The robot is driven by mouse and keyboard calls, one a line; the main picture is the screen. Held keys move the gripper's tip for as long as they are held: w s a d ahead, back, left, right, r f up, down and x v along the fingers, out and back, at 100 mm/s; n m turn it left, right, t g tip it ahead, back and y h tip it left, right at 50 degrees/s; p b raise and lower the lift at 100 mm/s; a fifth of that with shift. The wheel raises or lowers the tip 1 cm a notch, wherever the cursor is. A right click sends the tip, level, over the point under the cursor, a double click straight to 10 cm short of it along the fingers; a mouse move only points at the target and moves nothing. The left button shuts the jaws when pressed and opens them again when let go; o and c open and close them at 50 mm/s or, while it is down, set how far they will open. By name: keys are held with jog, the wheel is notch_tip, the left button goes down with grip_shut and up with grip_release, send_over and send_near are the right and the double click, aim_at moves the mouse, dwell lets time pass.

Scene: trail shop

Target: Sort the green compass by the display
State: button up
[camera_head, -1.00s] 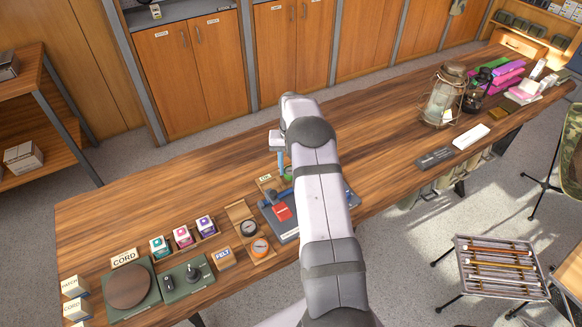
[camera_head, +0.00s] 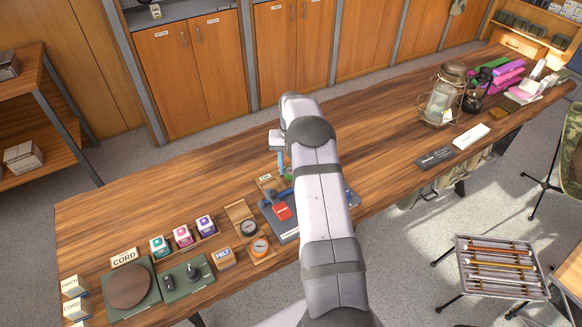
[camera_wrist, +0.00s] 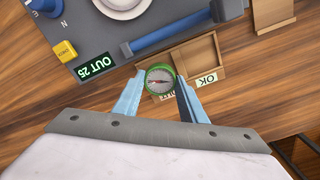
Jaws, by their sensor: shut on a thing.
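My gripper (camera_wrist: 160,92) is shut on the green compass (camera_wrist: 160,79), its blue fingers on either side of the round case in the wrist view. In the head view a sliver of the green compass (camera_head: 289,172) shows beside my arm. The display (camera_wrist: 96,66) on the grey device (camera_wrist: 125,35) reads "OUT 25". A wooden tray with compartments (camera_wrist: 222,50) lies beyond the compass, with an "OK" label (camera_wrist: 207,80) on its near edge. A second label below the compass is mostly hidden. I cannot tell the compass's height above the tray.
A lantern (camera_head: 442,98) stands at right. The table's left back is clear.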

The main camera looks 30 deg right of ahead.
jog(key=shift+f+b, duration=0.65)
jog(key=shift+f, duration=0.25)
dwell(1.1)
jog(key=o, duration=1.7)
jog(key=shift+r+p, duration=2.55)
jog(key=shift+r, duration=1.45)
